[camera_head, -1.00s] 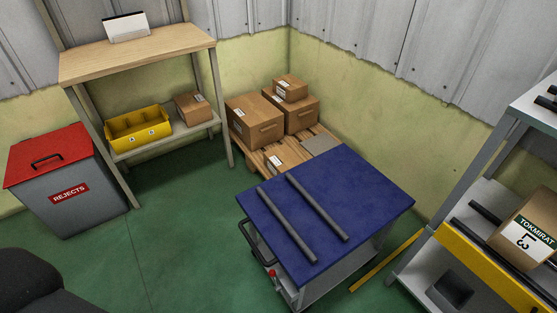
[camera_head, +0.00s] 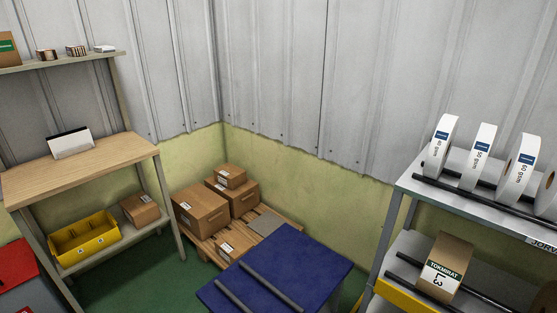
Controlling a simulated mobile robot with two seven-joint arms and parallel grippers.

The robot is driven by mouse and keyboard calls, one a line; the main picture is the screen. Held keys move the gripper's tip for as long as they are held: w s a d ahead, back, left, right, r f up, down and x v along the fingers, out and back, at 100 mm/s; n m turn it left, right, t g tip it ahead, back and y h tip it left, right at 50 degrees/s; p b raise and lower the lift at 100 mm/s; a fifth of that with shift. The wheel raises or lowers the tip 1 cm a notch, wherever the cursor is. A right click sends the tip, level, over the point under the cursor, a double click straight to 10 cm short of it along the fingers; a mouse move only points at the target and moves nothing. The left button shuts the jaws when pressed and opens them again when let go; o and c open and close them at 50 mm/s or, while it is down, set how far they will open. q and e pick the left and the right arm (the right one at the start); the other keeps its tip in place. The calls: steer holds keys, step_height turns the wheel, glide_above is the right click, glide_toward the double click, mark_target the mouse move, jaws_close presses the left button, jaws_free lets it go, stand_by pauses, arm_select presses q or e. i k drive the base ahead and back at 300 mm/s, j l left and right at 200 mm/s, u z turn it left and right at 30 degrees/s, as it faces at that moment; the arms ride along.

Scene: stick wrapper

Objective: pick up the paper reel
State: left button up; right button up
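Several white paper reels stand upright in a row on the top shelf of the grey rack (camera_head: 412,183) at the right. The leftmost paper reel (camera_head: 440,147) has a blue label patch and printed text on its rim. A second reel (camera_head: 481,157) and a third reel (camera_head: 519,172) stand to its right, apart from each other. Another is partly cut off at the right edge. Dark bars run along the shelf under the reels. Neither of my grippers is in view.
A blue-topped cart (camera_head: 305,262) with two dark bars stands in front. Boxes on a pallet (camera_head: 200,212), a wooden bench (camera_head: 85,165) and a yellow bin (camera_head: 85,240) are at the left.

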mark_target(480, 150)
steer(key=l+u, duration=0.3)
steer(key=k+l+u, duration=0.3)
steer(key=l+u, duration=0.3)
steer(key=l, duration=0.15)
steer(key=k+l+u, duration=0.2)
steer(key=u, duration=0.15)
steer(key=l+z, duration=0.1)
steer(key=z, duration=1.65)
